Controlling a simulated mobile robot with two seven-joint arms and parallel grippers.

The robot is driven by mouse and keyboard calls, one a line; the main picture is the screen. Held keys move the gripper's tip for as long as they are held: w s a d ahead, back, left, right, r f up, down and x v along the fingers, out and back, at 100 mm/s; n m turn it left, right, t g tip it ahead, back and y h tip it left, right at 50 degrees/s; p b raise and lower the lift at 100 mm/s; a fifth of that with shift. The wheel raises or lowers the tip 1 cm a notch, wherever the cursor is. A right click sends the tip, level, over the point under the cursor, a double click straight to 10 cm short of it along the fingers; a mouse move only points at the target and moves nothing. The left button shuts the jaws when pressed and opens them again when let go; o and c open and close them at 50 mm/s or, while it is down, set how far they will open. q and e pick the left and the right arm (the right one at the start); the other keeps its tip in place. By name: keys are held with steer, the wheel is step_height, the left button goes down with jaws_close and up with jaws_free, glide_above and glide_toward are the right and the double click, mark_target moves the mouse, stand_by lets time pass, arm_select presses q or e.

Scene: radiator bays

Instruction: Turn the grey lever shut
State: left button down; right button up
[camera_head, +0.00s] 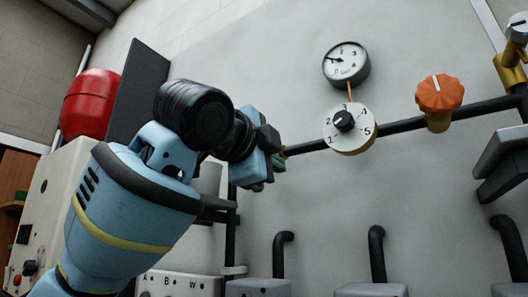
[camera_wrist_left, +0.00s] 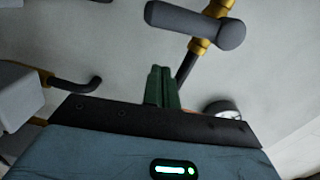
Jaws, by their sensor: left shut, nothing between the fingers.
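The grey lever (camera_wrist_left: 195,27) shows at the top of the left wrist view. It is a rounded bar on a brass valve body (camera_wrist_left: 200,46) and lies roughly crosswise to the dark pipe. My left gripper's green fingers (camera_wrist_left: 162,88) are together with nothing between them. In that picture they are below the lever, with a visible gap. In the head view my left gripper (camera_head: 274,170) is in front of the wall, by the left end of the pipe. I cannot make out the lever there; my left arm covers that area. My right gripper is not in view.
A numbered white dial (camera_head: 350,128), a round gauge (camera_head: 346,64) and an orange knob (camera_head: 439,94) sit along the dark pipe (camera_head: 400,125). Bent black pipes (camera_head: 377,255) rise below. A red tank (camera_head: 88,102) and a dark panel (camera_head: 138,90) stand at the left.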

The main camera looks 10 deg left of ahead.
arm_select(q)
steer(key=a, duration=0.1)
steer(key=w+a, duration=0.1)
steer(key=a, duration=0.1)
steer(key=shift+w+f, duration=0.15)
steer(key=shift+w, duration=0.05)
steer(key=shift+w+a+f, duration=0.15)
steer(key=shift+w+a, duration=0.05)
steer(key=shift+a, duration=0.2)
steer(key=shift+w+a+f, duration=0.1)
steer(key=shift+w+a, duration=0.1)
steer(key=shift+a, duration=0.2)
steer(key=shift+d, duration=0.1)
